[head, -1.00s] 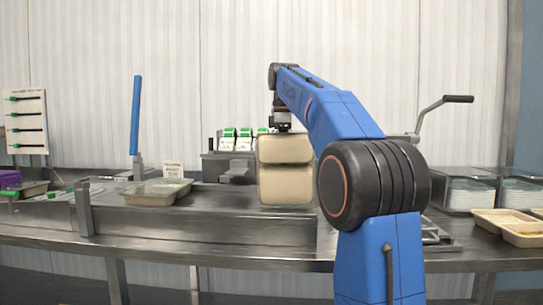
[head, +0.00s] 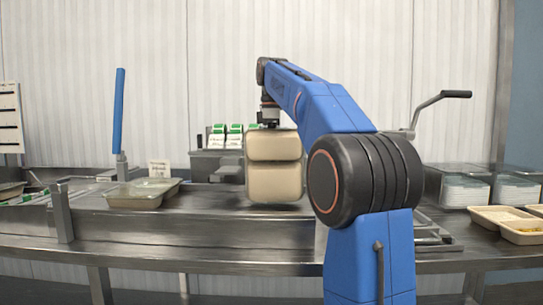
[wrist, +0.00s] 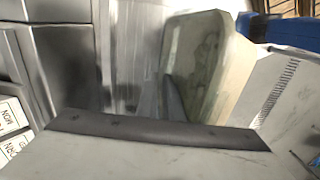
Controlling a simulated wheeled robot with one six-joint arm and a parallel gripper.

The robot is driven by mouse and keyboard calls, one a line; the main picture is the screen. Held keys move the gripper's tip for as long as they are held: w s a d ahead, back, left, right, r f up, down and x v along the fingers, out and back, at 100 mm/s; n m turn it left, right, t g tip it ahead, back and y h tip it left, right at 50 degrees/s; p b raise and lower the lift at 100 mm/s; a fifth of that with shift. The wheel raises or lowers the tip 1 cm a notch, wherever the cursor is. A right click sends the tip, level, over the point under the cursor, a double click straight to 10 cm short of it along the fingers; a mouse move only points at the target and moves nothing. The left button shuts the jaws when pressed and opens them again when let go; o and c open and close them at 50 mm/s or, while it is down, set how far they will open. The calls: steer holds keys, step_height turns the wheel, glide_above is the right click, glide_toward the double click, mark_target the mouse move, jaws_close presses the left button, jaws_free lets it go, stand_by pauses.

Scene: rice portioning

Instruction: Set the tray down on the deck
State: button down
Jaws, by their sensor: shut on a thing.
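A beige two-compartment tray (head: 274,183) hangs on edge below my gripper (head: 270,124) in the head view, its underside facing the camera. My gripper is shut on its upper edge; the fingertips are hard to make out. The tray also shows in the wrist view (wrist: 213,70), tilted and partly cut off by grey gripper parts in front. The steel deck (head: 190,228) runs across the head view behind and below the tray. I cannot tell whether the tray's lower edge touches it.
A lidded tray (head: 143,194) stands on the bench at left, by an upright blue handle (head: 118,112). A grey holder with green-topped packs (head: 217,162) is behind the held tray. At right are clear bins (head: 464,190), open trays (head: 525,232) and a crank (head: 440,98).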

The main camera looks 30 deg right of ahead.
mark_target(272, 174)
steer(key=shift+s+f, duration=0.1)
steer(key=shift+f, duration=2.1)
steer(key=shift+w+f, duration=0.3)
steer(key=shift+f, duration=0.2)
steer(key=shift+w+d+f, duration=0.25)
steer(key=shift+w+f, duration=0.4)
steer(key=shift+s+r, duration=0.2)
steer(key=shift+w+f, duration=0.1)
steer(key=shift+f, duration=0.1)
steer(key=shift+w+f, duration=0.15)
steer(key=shift+f, duration=0.1)
steer(key=d+r, duration=0.3)
steer(key=r, duration=0.3)
steer(key=shift+r, duration=0.4)
stand_by(3.0)
